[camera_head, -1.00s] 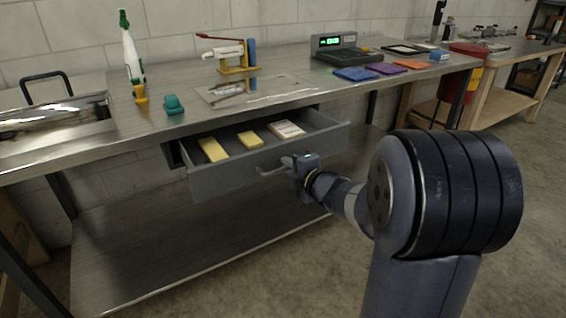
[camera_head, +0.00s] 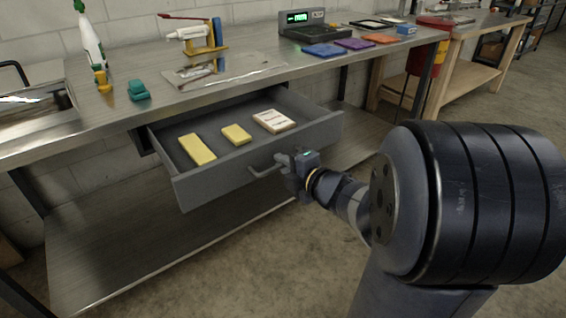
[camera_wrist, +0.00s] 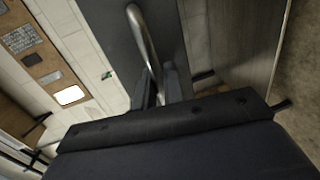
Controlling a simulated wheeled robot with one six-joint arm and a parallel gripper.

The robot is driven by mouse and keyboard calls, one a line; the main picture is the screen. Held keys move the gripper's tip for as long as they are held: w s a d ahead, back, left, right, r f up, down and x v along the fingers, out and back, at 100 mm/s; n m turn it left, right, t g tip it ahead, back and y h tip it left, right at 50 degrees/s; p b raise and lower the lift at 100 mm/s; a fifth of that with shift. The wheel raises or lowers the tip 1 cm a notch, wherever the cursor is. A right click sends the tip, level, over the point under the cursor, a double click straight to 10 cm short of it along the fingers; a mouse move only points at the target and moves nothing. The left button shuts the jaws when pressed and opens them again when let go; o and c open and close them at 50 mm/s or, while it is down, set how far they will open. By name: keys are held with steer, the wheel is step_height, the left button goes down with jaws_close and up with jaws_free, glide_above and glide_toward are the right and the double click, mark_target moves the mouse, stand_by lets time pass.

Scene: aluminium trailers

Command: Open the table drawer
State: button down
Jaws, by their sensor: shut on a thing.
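The grey table drawer (camera_head: 230,172) stands pulled out from under the metal-topped table (camera_head: 170,103) in the head view. It holds two yellow blocks (camera_head: 197,149) and a whitish block (camera_head: 273,121). My gripper (camera_head: 287,166) is at the drawer front, shut on the bar handle (camera_head: 263,171). In the wrist view the curved metal handle (camera_wrist: 141,35) runs down between my gripper's fingers (camera_wrist: 158,88), against the dark drawer front (camera_wrist: 115,45). The fingertips' exact contact is partly hidden in the head view.
On the tabletop are a spray bottle (camera_head: 90,42), a green object (camera_head: 138,90), a red-handled device (camera_head: 200,38), a scale (camera_head: 318,30) and coloured pads (camera_head: 355,44). A lower shelf (camera_head: 110,250) lies beneath the drawer. Open floor (camera_head: 240,270) lies in front.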

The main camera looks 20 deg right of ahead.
steer(key=c, duration=1.8)
jaws_free()
steer(key=shift+c, duration=0.2)
steer(key=p+v, duration=0.2)
steer(key=v, duration=0.8)
steer(key=shift+s+p, duration=0.4)
steer(key=shift+d, duration=0.1)
steer(key=b+x, duration=0.2)
steer(key=x, duration=0.9)
steer(key=shift+b, duration=0.4)
steer(key=shift+r, duration=0.1)
